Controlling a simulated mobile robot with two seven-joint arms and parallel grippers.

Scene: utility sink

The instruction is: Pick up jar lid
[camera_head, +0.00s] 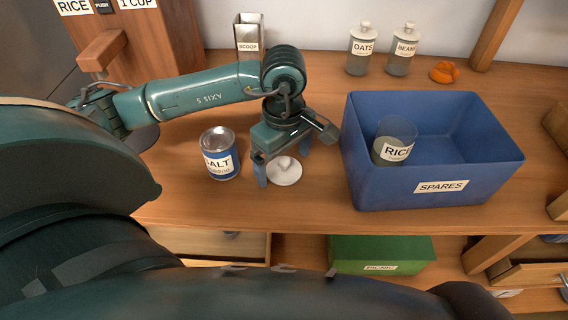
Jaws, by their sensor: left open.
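The jar lid (287,174) is a pale round disc with a small knob, lying flat on the wooden counter (270,218). My left gripper (283,166) points down over it, its two blue-grey fingers apart with the lid's knob between them in the picture. The jaws are open and hold nothing. I cannot tell whether the fingers touch the lid. A lidless glass jar labelled RICE (396,138) stands inside the blue SPARES bin to the right. My right gripper does not show.
A SALT can (220,155) stands close left of the gripper. The blue SPARES bin (440,187) stands close right. OATS (361,50) and BEANS (402,50) jars, an orange item (445,72) and a SCOOP holder (249,38) are behind. A green box (380,252) sits below the counter.

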